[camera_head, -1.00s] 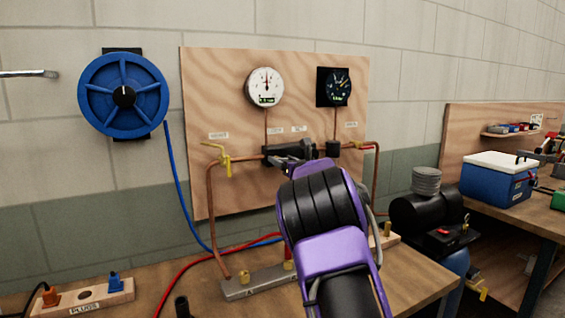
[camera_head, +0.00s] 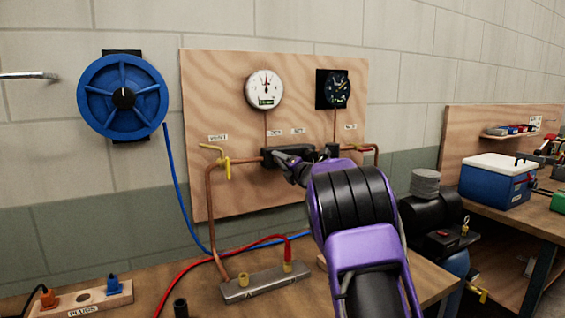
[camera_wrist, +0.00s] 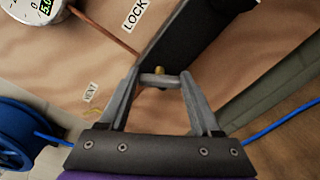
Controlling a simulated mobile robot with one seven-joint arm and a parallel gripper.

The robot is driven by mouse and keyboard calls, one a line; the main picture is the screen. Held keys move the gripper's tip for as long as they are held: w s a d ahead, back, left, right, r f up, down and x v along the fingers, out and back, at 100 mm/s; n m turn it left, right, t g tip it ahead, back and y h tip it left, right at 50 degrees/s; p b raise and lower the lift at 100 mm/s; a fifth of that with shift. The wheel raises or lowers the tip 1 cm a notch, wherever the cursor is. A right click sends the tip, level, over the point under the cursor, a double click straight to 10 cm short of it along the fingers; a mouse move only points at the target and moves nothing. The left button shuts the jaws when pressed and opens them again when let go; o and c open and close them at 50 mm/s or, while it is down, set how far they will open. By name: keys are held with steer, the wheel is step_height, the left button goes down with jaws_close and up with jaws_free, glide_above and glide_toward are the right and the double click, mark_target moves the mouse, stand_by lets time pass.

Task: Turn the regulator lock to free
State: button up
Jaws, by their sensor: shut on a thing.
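The black regulator (camera_head: 270,157) is mounted on the wooden wall panel, with copper pipes at its sides. It shows as a dark block (camera_wrist: 190,45) in the wrist view. My gripper (camera_head: 283,158) reaches its front from the lower right. In the wrist view my gripper (camera_wrist: 160,82) has its two grey fingers either side of a short grey bar with a brass tip (camera_wrist: 160,71), which I take for the regulator lock, and is shut on it. A LOCK label (camera_wrist: 134,14) is on the panel above. The lock's exact setting cannot be told. My wrist hides the regulator's right part.
A white gauge (camera_head: 265,89) and a black gauge (camera_head: 333,88) hang above. A yellow valve handle (camera_head: 227,167) is left of the regulator. A metal manifold (camera_head: 265,282) with a red hose lies on the bench below. A blue hose reel (camera_head: 123,96) hangs left.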

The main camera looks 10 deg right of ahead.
steer(key=shift+d+m+p, duration=0.1)
steer(key=shift+m+p, duration=0.85)
steer(key=shift+m, duration=2.25)
steer(key=shift+f, duration=0.1)
steer(key=o, duration=1.4)
steer(key=b+v, duration=0.2)
steer(key=v, duration=1.5)
steer(key=shift+s, duration=0.2)
